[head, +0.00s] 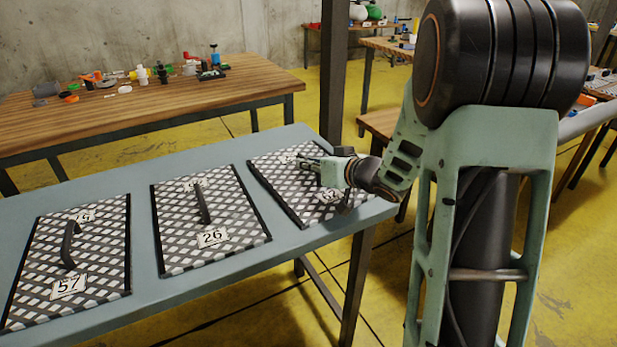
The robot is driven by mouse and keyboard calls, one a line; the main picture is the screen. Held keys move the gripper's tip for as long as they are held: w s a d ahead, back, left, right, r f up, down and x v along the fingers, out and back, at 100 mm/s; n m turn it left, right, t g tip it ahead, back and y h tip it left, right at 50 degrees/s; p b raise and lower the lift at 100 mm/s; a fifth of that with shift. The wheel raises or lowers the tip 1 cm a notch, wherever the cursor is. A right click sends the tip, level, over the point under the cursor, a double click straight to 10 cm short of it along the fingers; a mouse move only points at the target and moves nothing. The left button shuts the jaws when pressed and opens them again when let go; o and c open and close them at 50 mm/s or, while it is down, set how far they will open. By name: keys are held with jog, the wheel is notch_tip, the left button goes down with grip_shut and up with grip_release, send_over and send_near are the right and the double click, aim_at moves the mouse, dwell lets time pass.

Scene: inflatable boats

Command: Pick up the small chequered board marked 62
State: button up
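Three flat chequered boards with dark side edges lie in a row on a grey-blue table. The right board (285,185) has a number plate (330,196) near its front edge, partly hidden and hard to read; it may be 62. My gripper (303,161) is over the middle of this board, reaching in from the right. The gripper covers where a handle would show. I cannot tell whether its fingers are open, or whether they touch anything. The middle board (180,225) is marked 26. The left board (100,245) is marked 57. Both have dark handles standing up.
The grey-blue table (140,178) has bare strips between the boards. Behind it, a wooden table (190,105) holds several small coloured parts. A dark post (333,70) rises behind the right board. More tables stand at the back right.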

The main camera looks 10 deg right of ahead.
grip_shut()
jog(key=shift+r, duration=0.1)
